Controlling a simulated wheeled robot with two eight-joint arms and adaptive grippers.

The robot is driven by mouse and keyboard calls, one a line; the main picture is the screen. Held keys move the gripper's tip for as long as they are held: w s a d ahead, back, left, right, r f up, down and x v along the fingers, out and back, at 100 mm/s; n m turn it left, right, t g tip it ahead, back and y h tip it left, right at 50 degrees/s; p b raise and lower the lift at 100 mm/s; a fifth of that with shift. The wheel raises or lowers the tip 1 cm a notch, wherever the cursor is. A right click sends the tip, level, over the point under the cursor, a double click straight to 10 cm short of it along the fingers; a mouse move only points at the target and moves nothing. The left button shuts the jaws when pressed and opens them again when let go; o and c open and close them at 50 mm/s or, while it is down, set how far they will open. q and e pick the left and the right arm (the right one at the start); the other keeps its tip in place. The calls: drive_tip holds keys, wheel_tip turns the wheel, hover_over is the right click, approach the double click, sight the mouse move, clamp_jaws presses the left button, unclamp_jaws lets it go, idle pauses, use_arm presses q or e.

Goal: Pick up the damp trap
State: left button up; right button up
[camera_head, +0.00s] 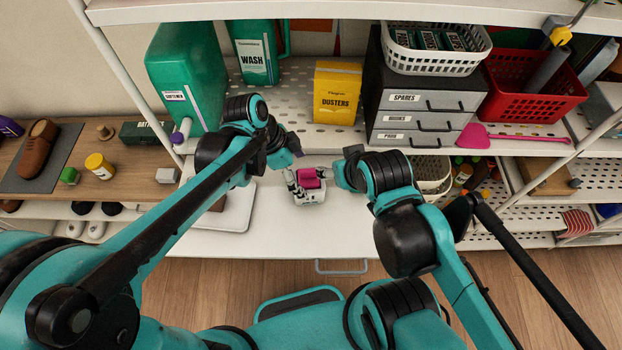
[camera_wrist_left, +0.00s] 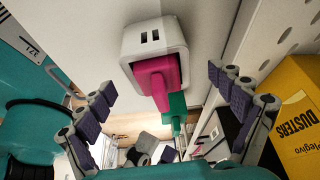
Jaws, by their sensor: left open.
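A small white box with a pink part, which looks like the damp trap (camera_head: 311,197), rests on the pale worktop in the head view. In the left wrist view the white box (camera_wrist_left: 155,45) shows two dark slots, with a pink piece and a green piece in line below it. My left gripper (camera_head: 293,150) is just left of and above it, in the head view. In the left wrist view its fingers (camera_wrist_left: 160,85) are spread, with the pink piece between and beyond them, not gripped. My right gripper (camera_head: 345,174) is close on the right; its fingers are not clear.
A yellow dusters box (camera_head: 337,92), a grey drawer unit (camera_head: 425,100) and green jugs (camera_head: 185,75) stand on the shelf behind. The shelf's front edge is close above the grippers. A white tray (camera_head: 232,212) lies left on the worktop. The worktop's front is clear.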

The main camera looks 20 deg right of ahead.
use_arm(q)
drive_tip(key=x, duration=0.6)
drive_tip(key=shift+s+a+f, duration=0.1)
drive_tip(key=shift+a, duration=0.2)
drive_tip(key=c, duration=1.3)
